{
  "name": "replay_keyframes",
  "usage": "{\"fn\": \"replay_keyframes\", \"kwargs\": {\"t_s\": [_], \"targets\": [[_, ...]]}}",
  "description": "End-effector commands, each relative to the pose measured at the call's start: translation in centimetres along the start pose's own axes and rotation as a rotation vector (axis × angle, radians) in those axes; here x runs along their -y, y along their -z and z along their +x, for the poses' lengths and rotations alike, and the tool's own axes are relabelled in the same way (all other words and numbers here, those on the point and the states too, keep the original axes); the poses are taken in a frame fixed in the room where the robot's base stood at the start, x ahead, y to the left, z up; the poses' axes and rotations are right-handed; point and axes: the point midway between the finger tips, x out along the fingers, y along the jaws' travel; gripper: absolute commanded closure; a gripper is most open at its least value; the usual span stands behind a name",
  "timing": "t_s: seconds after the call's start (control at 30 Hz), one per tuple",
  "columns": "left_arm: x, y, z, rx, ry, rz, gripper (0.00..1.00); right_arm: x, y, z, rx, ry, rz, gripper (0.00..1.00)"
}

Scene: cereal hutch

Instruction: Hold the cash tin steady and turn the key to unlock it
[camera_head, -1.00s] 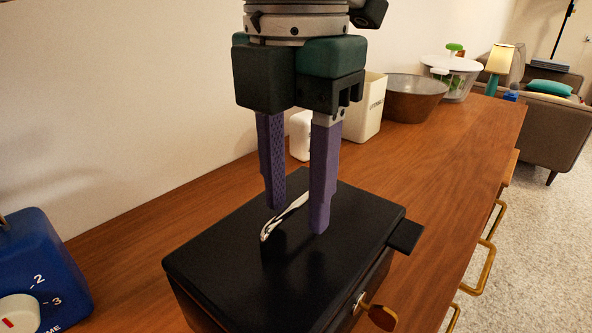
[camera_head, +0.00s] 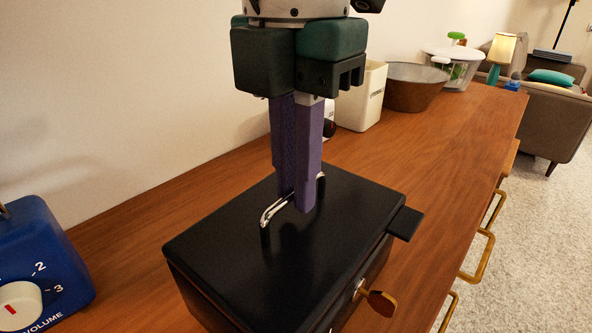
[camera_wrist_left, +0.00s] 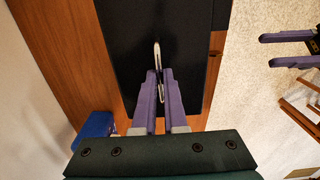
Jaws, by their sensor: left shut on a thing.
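The black cash tin (camera_head: 215,255) sits on the wooden cabinet top with its lid shut. A silver handle (camera_head: 268,215) stands on the lid. My left gripper (camera_head: 293,203) points down and is shut on this handle; in the left wrist view the purple fingers (camera_wrist_left: 160,75) close on both sides of the handle (camera_wrist_left: 157,52). A key with a brown-gold head (camera_head: 381,302) sits in the lock on the tin's front side. My right gripper (camera_wrist_left: 266,50) shows at the right of the left wrist view, fingers apart and empty, away from the tin.
A white canister (camera_head: 362,98) and a brown metal bowl (camera_head: 415,88) stand behind. A black tab (camera_head: 405,222) juts from the tin's right side. Drawers with brass handles (camera_head: 480,257) line the cabinet front.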

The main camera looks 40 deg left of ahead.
Motion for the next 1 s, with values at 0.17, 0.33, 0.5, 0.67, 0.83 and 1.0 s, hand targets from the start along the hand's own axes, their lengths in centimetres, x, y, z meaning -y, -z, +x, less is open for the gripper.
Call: {"fn": "replay_keyframes", "kwargs": {"t_s": [0.17,0.33,0.5,0.67,0.83,1.0], "targets": [[0.02,0.0,-0.03,0.0,0.001,0.0,1.0,0.01,0.0,0.0,0.0,0.0,0.0,0.5],[0.02,0.0,-0.03,0.0,0.001,0.0,1.0,0.01,0.01,0.0,0.0,0.0,0.0,0.5],[0.02,0.0,-0.03,0.0,0.001,0.0,1.0,0.01,0.01,0.0,0.0,0.0,0.0,0.5],[0.02,0.0,-0.04,0.0,0.001,0.0,1.0,0.01,0.01,0.0,0.0,0.0,0.0,0.5],[0.02,0.0,-0.04,0.0,0.001,0.0,1.0,0.01,0.0,0.0,0.0,0.0,0.0,0.5],[0.02,0.0,-0.04,0.0,0.001,0.0,1.0,0.01,0.01,0.0,0.0,0.0,0.0,0.53]]}}
